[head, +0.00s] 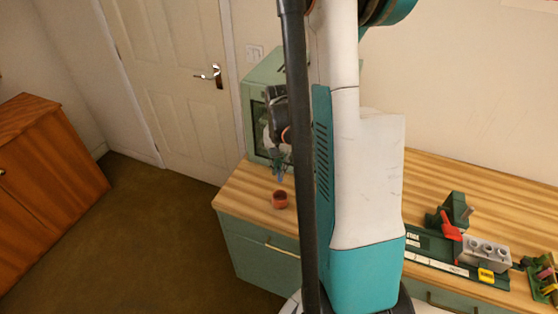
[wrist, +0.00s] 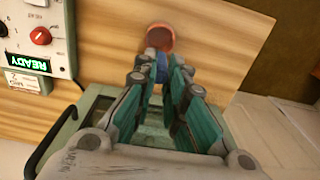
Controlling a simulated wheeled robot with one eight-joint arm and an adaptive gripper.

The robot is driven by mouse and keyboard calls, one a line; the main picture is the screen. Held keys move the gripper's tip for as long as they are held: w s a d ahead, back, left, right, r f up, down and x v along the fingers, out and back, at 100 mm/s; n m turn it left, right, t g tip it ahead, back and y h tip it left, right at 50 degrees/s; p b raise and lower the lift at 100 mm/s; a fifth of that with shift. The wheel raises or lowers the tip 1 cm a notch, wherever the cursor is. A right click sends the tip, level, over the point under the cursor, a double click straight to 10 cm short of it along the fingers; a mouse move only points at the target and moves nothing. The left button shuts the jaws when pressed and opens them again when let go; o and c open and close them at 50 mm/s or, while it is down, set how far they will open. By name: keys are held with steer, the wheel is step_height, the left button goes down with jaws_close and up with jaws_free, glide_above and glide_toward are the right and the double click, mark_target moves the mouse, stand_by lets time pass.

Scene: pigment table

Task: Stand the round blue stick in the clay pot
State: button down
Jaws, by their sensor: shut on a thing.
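The clay pot (head: 280,201) is small, round and reddish-brown, standing on the wooden worktop near its left end. In the wrist view the pot (wrist: 160,39) shows beyond my fingertips. My gripper (head: 278,169) is shut on the round blue stick (head: 281,178), whose lower part points down above the pot with a small gap in the head view. In the wrist view the blue stick (wrist: 162,69) sits between the fingertips of my gripper (wrist: 159,72) and overlaps the pot's near edge. Most of the stick is hidden by the fingers, and its exact tilt is unclear.
A pale green appliance (head: 259,90) stands close behind my gripper; its panel (wrist: 38,45) reads READY. The worktop (head: 240,196) ends just left of the pot. At the right lie a grey block with holes (head: 484,251), a green holder (head: 457,208) and a red clamp-like piece (head: 449,228).

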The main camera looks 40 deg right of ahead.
mark_target(280, 181)
steer(key=shift+f+b, duration=1.85)
steer(key=shift+f, duration=1.1)
steer(key=shift+f+b, duration=2.25)
steer(key=shift+f, duration=0.15)
steer(key=c, duration=1.6)
jaws_free()
steer(key=shift+o, duration=0.2)
step_height(280, 181, up, 12)
steer(key=shift+r, duration=0.1)
steer(key=shift+a, duration=0.1)
